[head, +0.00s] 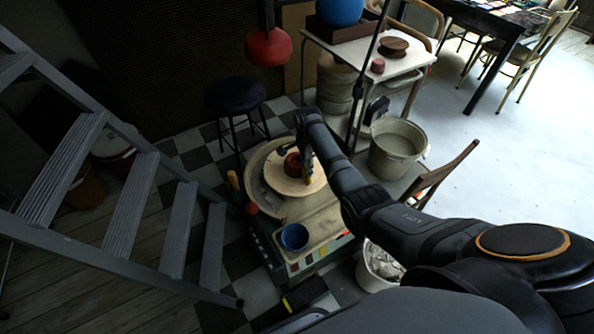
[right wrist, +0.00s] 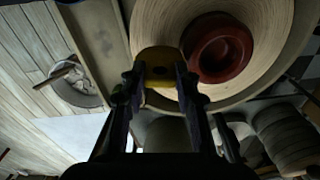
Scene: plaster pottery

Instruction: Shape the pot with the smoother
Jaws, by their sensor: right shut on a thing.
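The pot (head: 293,164) is a small, low red-brown bowl with a round hollow. It sits on the pale round wheel disc (head: 278,184). In the right wrist view the pot (right wrist: 222,48) is right of my fingers, on the ringed disc (right wrist: 266,75). My right gripper (right wrist: 160,76) is shut on the yellow smoother (right wrist: 158,68). The smoother is right beside the pot's wall; I cannot tell whether they touch. In the head view my right gripper (head: 305,165) reaches over the disc and partly hides the smoother. My left gripper is not in view.
A blue cup (head: 294,237) stands on the wheel's front tray. A grey ladder (head: 125,200) fills the left side. A stool (head: 236,97), a white table (head: 397,66), a grey bucket (head: 396,147) and a bucket of scraps (head: 378,268) surround the wheel. Open floor lies at right.

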